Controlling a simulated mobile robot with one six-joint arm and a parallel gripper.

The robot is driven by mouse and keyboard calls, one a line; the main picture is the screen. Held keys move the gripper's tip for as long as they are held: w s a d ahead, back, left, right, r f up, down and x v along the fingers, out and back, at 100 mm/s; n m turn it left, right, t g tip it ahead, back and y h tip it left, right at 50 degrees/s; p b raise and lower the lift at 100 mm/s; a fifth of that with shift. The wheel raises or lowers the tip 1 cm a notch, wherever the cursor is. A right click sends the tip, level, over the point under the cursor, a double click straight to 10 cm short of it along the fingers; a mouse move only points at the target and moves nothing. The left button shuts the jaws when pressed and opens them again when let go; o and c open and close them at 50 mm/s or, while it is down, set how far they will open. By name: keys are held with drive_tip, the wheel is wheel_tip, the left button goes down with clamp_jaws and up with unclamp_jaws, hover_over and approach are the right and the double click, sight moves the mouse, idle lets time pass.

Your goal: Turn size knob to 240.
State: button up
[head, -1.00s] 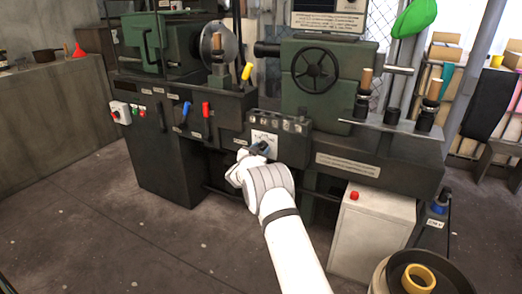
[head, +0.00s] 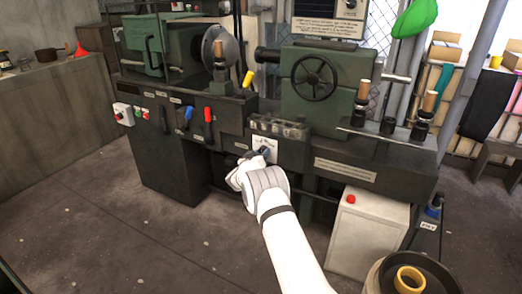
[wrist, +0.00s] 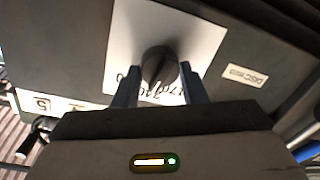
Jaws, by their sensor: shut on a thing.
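The size knob (wrist: 160,66) is a dark round knob on a white dial plate (wrist: 205,45), seen in the wrist view. Its pointer mark is too dark to read. Some dial digits show below and left of it, partly covered by the fingers. A small label on the right reads "DISC mm". My gripper (wrist: 160,78) is shut on the knob, one finger on each side. In the head view my gripper (head: 262,155) is at the white dial plate (head: 266,142) on the machine's front, and its wrist hides most of the knob.
The dark green spinning machine (head: 325,80) fills the back. Blue and red levers (head: 208,115) stand left of the dial. A white box with a red button (head: 368,235) stands at the lower right, beside a bin holding a yellow ring (head: 410,279). Floor at the left is clear.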

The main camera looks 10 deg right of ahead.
drive_tip(key=shift+n+p, duration=0.45)
drive_tip(key=shift+n, duration=0.55)
drive_tip(key=o, duration=1)
drive_tip(key=shift+s+a+r, duration=0.1)
drive_tip(key=shift+s+a, duration=0.25)
drive_tip(key=shift+s, duration=0.1)
drive_tip(key=p+v, duration=0.1)
drive_tip(key=v, duration=0.5)
drive_tip(key=shift+s+p, duration=0.3)
drive_tip(key=shift+p, duration=0.1)
drive_tip(key=shift+a, duration=0.1)
